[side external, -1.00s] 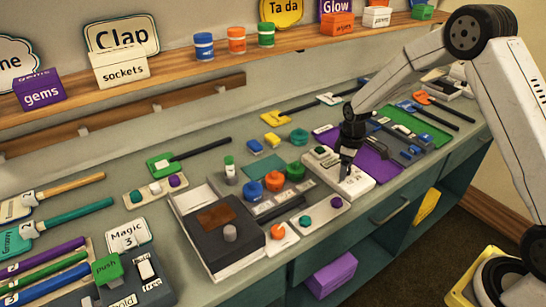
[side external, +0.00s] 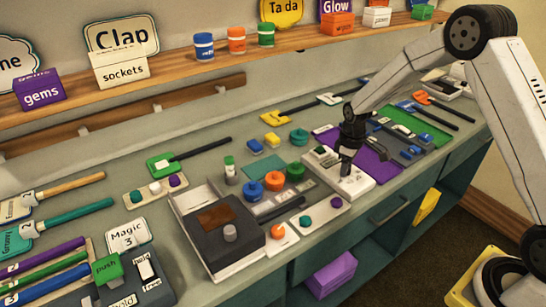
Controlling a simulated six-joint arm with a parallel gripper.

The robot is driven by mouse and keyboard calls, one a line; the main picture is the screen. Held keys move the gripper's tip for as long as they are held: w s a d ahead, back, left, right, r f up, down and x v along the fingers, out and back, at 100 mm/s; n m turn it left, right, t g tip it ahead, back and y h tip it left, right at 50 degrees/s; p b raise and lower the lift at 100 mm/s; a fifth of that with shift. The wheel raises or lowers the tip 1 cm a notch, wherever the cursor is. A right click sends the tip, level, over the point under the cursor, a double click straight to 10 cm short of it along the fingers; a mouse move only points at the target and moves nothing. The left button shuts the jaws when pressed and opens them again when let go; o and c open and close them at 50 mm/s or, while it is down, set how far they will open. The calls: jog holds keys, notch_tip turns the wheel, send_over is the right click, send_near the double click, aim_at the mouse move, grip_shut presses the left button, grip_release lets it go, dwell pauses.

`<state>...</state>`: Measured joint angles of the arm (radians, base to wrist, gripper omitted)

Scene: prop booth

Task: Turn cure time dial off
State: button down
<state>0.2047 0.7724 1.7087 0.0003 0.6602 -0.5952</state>
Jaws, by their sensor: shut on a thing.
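My gripper (side external: 346,168) points down over a white box (side external: 357,186) near the front edge of the counter, right of centre. Its jaws are shut on a small part on top of the box; I take this to be the dial, which the fingers mostly hide. I cannot read any marking or the dial's angle. A dark green part shows on the same box, just left of the fingers.
A purple mat (side external: 376,166) lies right of the box, and a green mat (side external: 420,127) with tools lies beyond. Left are a small panel with coloured knobs (side external: 306,221) and a dark grey box (side external: 222,232). Open shelves lie below the counter.

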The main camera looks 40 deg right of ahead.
jog(key=m, duration=0.4)
jog(key=shift+m, duration=2.5)
jog(key=shift+c, duration=1.4)
grip_release()
jog(key=shift+r, duration=0.1)
jog(key=shift+r, duration=3.85)
